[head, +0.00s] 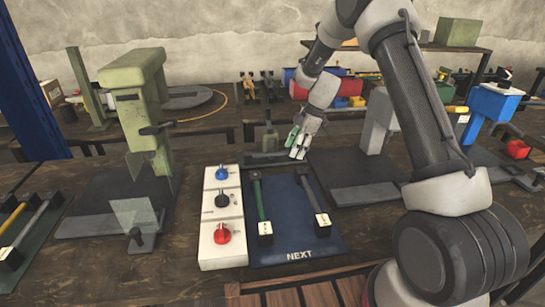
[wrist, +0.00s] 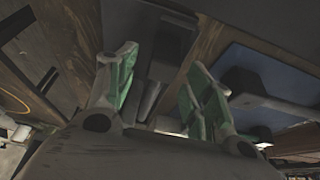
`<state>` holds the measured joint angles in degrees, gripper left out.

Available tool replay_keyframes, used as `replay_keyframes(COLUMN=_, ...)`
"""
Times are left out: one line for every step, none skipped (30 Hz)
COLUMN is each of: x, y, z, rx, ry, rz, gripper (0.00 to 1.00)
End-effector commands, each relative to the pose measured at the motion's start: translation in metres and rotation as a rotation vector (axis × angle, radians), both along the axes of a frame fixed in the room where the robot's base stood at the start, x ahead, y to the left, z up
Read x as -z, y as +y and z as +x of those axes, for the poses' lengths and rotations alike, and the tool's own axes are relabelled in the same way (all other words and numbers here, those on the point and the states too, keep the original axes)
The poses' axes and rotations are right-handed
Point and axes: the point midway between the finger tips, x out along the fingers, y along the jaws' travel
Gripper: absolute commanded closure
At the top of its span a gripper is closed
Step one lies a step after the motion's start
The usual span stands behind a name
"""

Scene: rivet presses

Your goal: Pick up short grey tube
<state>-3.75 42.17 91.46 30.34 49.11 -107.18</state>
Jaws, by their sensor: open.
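Another grey tube (head: 35,222) lies at the far left edge beside a yellow one. I cannot tell which grey tube is the short one. My gripper (head: 297,146) is open above the area behind the mat, apart from these tubes. In the wrist view, a grey rod-like shape (wrist: 150,98) shows between the green-padded fingers; I cannot tell what it is.
A white panel (head: 222,220) with blue, black and red knobs stands left of the mat. A green press (head: 145,110) stands further left and a grey press (head: 377,125) to the right. A small fixture (head: 267,137) stands just left of my gripper.

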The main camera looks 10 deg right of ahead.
Motion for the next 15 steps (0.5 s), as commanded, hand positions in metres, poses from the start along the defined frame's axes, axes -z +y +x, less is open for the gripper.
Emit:
replay_keyframes(x=-0.0003, y=-0.0001, z=0.0001, rx=0.0, ry=0.0, rz=0.0, gripper=0.48)
replay_keyframes(x=-0.0003, y=-0.0001, z=0.0, rx=0.0, ry=0.0, rz=0.0, gripper=0.48)
replay_keyframes(x=-0.0002, y=-0.0002, z=0.0, rx=0.0, ry=0.0, rz=0.0, gripper=0.52)
replay_keyframes(x=-0.0003, y=-0.0001, z=0.0, rx=0.0, ry=0.0, rz=0.0, gripper=0.57)
replay_keyframes(x=-0.0003, y=-0.0001, z=0.0, rx=0.0, ry=0.0, rz=0.0, gripper=0.63)
replay_keyframes(x=-0.0004, y=-0.0002, z=0.0, rx=0.0, ry=0.0, rz=0.0, gripper=0.7)
replay_keyframes(x=-0.0003, y=-0.0002, z=0.0, rx=0.001, ry=0.0, rz=0.0, gripper=0.76)
replay_keyframes(x=-0.0003, y=-0.0002, z=0.0, rx=0.001, ry=0.0, rz=0.0, gripper=0.81)
replay_keyframes(x=-0.0003, y=-0.0002, z=0.0, rx=0.001, ry=0.0, rz=0.0, gripper=0.88)
replay_keyframes(x=-0.0004, y=-0.0003, z=0.0, rx=0.001, ry=0.0, rz=0.0, gripper=0.94)
replay_keyframes(x=-0.0004, y=-0.0003, z=0.0, rx=0.001, ry=0.0, rz=0.0, gripper=0.99)
replay_keyframes(x=-0.0004, y=-0.0003, z=0.0, rx=0.001, ry=0.0, rz=0.0, gripper=1.0)
replay_keyframes(x=-0.0006, y=-0.0003, z=0.0002, rx=0.001, ry=0.0, rz=0.0, gripper=1.0)
replay_keyframes(x=-0.0006, y=-0.0003, z=0.0002, rx=0.001, ry=0.0, rz=0.0, gripper=1.0)
replay_keyframes(x=-0.0006, y=-0.0003, z=0.0002, rx=0.001, ry=0.0, rz=0.0, gripper=1.0)
